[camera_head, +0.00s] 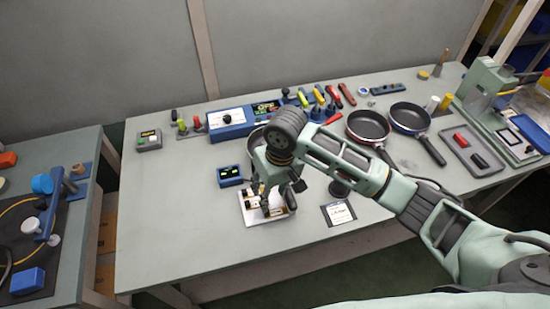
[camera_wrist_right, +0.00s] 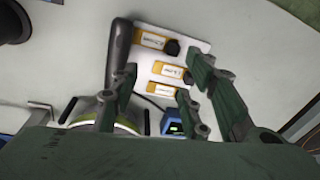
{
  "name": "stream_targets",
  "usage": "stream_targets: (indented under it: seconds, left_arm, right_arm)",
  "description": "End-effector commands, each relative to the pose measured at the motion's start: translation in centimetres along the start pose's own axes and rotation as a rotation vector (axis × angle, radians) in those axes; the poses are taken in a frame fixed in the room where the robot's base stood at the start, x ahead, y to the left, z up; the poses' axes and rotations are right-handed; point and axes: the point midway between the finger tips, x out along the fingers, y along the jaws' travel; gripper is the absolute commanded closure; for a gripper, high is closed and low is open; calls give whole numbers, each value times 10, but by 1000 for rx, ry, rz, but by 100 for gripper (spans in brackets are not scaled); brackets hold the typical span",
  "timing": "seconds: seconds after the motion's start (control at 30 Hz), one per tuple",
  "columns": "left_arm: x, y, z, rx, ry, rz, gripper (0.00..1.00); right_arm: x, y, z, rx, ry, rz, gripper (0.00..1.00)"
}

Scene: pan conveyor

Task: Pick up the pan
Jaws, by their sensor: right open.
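A pan (camera_head: 252,143) stands mostly hidden behind my right arm; its dark handle (camera_head: 290,200) shows at the right of the white board. In the right wrist view the handle (camera_wrist_right: 119,45) points up the picture, and part of the metal pan body (camera_wrist_right: 100,117) shows at lower left. My right gripper (camera_head: 266,203) is above the white board, left of the handle. In the wrist view my right gripper (camera_wrist_right: 163,88) is open, its left fingers near the handle; whether they touch cannot be told. Two other pans, red-rimmed (camera_head: 367,125) and blue-rimmed (camera_head: 409,117), stand farther right. My left gripper is not in view.
The white board (camera_head: 253,217) with yellow-labelled parts lies under the gripper. A blue display box (camera_head: 230,176) is beside it. A blue control unit (camera_head: 230,118) and several tools stand behind. A grey tray (camera_head: 467,154) is at the right.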

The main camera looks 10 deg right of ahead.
Motion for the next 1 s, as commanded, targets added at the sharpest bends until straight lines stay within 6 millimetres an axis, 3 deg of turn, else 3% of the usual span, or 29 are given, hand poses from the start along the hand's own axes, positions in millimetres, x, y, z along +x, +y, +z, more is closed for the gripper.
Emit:
stream_targets:
  seconds: [0.03,0.13,0.37,1.0]
  left_arm:
    - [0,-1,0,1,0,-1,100]
    - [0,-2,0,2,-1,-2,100]
    - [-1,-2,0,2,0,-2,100]
    - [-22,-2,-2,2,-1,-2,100]
  right_arm:
    - [-12,16,-14,37,-9,35,58]
    - [-28,38,-28,106,-35,78,58]
    - [-43,60,-41,188,-58,115,58]
    - [30,63,-39,185,-55,115,58]
